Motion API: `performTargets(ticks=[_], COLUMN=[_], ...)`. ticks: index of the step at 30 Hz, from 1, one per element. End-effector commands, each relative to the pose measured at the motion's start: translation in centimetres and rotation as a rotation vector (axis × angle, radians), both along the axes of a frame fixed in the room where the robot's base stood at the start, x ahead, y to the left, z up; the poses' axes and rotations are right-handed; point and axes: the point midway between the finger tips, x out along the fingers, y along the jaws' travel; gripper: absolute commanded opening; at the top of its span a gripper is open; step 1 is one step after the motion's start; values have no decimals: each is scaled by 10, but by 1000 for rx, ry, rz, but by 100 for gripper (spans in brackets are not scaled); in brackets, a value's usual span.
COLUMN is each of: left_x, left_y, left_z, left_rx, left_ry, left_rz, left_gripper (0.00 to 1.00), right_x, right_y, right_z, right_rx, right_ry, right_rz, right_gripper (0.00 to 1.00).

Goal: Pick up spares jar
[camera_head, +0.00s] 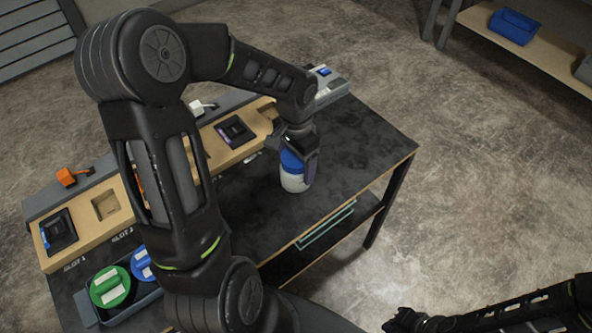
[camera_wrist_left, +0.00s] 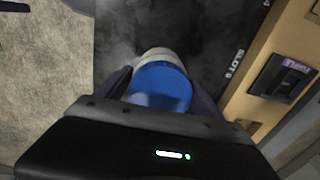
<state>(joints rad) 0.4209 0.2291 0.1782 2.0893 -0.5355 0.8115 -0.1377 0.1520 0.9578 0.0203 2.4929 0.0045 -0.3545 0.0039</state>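The spares jar (camera_head: 294,182), white with a blue lid, stands upright on the dark table top. In the left wrist view, the jar's blue lid (camera_wrist_left: 160,86) lies between the two fingers. My left gripper (camera_head: 300,168) reaches down over the jar from above, with a finger on either side. The fingers look close to the jar's sides, but I cannot tell whether they press on it. My right gripper (camera_head: 402,320) is at the bottom right of the head view, away from the table, and its fingers are too dark to read.
A wooden console (camera_head: 70,205) with slots runs along the table's left side. A tray (camera_head: 122,312) with green and blue round-lidded items sits at the lower left. The table top (camera_head: 350,145) right of the jar is clear. A shelf (camera_head: 545,55) stands at the top right.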

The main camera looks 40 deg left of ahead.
Motion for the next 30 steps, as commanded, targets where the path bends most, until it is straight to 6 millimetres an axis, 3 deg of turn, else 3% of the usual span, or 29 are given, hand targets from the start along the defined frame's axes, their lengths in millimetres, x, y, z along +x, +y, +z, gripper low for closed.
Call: performTargets(ticks=[18, 26, 30], left_x=[0, 0, 1], left_y=[0, 0, 1], left_z=[0, 2, 12], left_rx=[0, 1, 2], left_ry=[0, -1, -4], left_rz=[0, 0, 2], left_gripper=[25, 24, 24], right_x=[0, 0, 0], right_y=[0, 0, 0], right_z=[0, 0, -1], right_rx=[0, 0, 0], right_ry=[0, 0, 0], right_rz=[0, 0, 0], right_gripper=[0, 0, 0])
